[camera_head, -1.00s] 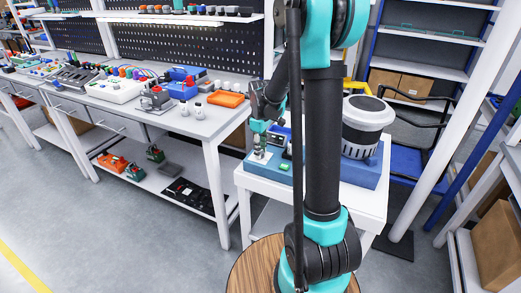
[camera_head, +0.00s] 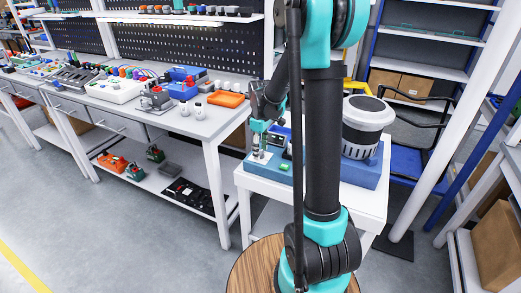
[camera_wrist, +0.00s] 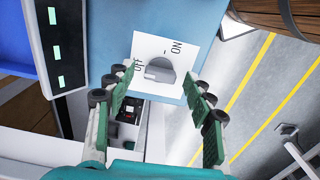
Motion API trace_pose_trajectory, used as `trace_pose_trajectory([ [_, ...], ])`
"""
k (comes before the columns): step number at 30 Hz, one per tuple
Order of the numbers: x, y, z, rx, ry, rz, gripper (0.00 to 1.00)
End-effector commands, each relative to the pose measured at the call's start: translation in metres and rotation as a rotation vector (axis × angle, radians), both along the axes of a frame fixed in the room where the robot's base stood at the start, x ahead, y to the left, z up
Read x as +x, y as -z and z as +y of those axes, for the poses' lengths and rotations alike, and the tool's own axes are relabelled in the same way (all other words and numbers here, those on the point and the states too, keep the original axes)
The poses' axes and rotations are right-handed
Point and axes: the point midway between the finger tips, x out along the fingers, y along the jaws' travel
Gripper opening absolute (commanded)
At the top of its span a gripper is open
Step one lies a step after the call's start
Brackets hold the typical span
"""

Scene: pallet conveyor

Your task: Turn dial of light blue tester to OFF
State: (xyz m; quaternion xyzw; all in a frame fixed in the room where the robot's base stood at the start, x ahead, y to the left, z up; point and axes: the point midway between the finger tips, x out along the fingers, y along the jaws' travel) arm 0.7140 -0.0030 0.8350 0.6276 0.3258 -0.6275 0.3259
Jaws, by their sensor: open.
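The light blue tester (camera_wrist: 200,18) fills the upper middle of the wrist view; in the head view its blue body (camera_head: 371,172) lies on a white table. Its grey dial (camera_wrist: 160,71) sits on a white plate (camera_wrist: 147,45) marked OFF on the left and ON on the upper right. In the head view my gripper (camera_head: 258,146) is small beside the white plate.
A white and black canister (camera_head: 366,125) stands on the tester's right part. The white table (camera_head: 262,185) has little bare room at its front. A workbench (camera_head: 205,125) with tools and an orange case (camera_head: 229,99) stands left. Open floor (camera_head: 110,235) lies in front.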

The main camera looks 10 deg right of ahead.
Motion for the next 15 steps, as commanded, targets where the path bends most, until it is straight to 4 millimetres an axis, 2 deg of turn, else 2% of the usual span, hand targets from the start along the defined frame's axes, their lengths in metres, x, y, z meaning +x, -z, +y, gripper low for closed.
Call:
trace_pose_trajectory([
  [5,0.000,-0.014,0.000,0.000,0.000,0.000,0.53],
  [15,0.000,-0.078,0.000,0.000,0.000,0.000,0.53],
])
